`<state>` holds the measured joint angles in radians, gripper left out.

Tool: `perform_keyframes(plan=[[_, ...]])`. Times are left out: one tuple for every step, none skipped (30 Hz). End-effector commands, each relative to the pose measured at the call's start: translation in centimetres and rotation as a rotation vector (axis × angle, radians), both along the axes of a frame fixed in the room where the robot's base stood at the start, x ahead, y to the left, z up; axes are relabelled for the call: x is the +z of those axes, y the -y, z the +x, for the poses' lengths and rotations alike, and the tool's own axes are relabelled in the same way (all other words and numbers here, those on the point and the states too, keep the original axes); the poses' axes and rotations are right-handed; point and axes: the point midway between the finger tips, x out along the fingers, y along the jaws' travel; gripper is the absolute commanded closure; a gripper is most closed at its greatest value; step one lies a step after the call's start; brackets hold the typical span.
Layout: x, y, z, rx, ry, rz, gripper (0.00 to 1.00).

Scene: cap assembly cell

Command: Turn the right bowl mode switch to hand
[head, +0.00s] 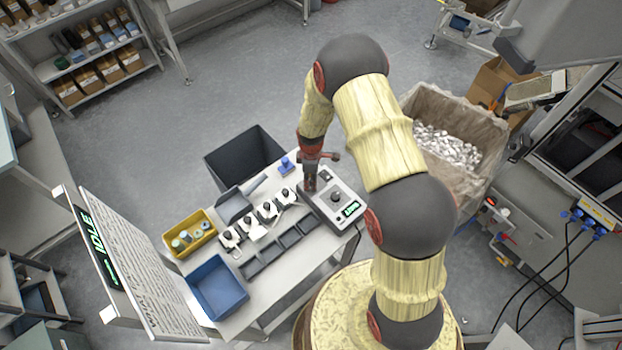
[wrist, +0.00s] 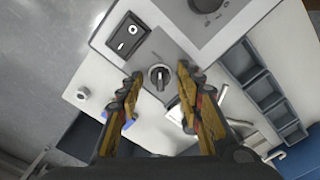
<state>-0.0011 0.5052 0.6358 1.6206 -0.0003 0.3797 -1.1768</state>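A grey control box (head: 343,221) stands at the right end of the white table, with a lit green display (head: 351,208) and a dial. In the wrist view the box shows a small black rotary switch (wrist: 159,77) on a grey plate; its pointer lies roughly along the picture's vertical. Its labels cannot be read. My gripper (wrist: 158,79) is open, with one yellow-and-black finger on each side of the switch and a gap to both. In the head view my gripper (head: 310,187) is over the box's left end and hides the switch.
A black rocker switch (wrist: 127,37) and a large dial (wrist: 206,4) sit close by on the box. The table also holds a yellow bin (head: 190,233), a blue bin (head: 218,287), several small fixtures and a blue-handled part (head: 287,166). A dark bin (head: 243,155) stands behind.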

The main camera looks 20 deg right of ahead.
Motion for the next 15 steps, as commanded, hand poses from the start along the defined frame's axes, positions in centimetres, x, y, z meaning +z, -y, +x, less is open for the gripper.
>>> perform_keyframes(plan=[[0.01, 0.00, 0.00, 0.000, 0.000, 0.000, 0.69], [0.01, 0.00, -0.01, 0.000, 0.000, 0.000, 0.70], [0.01, 0.00, 0.00, 0.000, 0.000, 0.000, 0.73], [0.01, 0.01, -0.01, 0.000, 0.000, 0.000, 0.74], [0.01, 0.00, 0.00, 0.000, 0.000, 0.000, 0.76], [0.01, 0.00, 0.00, 0.000, 0.000, 0.000, 0.78], [0.02, 0.00, 0.00, 0.000, 0.000, 0.000, 0.80], [0.02, 0.00, 0.00, 0.000, 0.000, 0.000, 0.82], [0.02, 0.00, -0.01, 0.000, 0.000, 0.000, 0.84], [0.02, 0.00, -0.01, 0.000, 0.000, 0.000, 0.86], [0.02, 0.00, -0.01, 0.000, 0.000, 0.000, 0.87], [0.02, 0.00, -0.01, 0.000, 0.000, 0.000, 0.90], [0.02, 0.00, -0.01, 0.000, 0.000, 0.000, 0.91], [0.02, 0.00, -0.01, 0.000, 0.000, 0.000, 0.93], [0.02, 0.00, -0.01, 0.000, 0.000, 0.000, 0.95]])
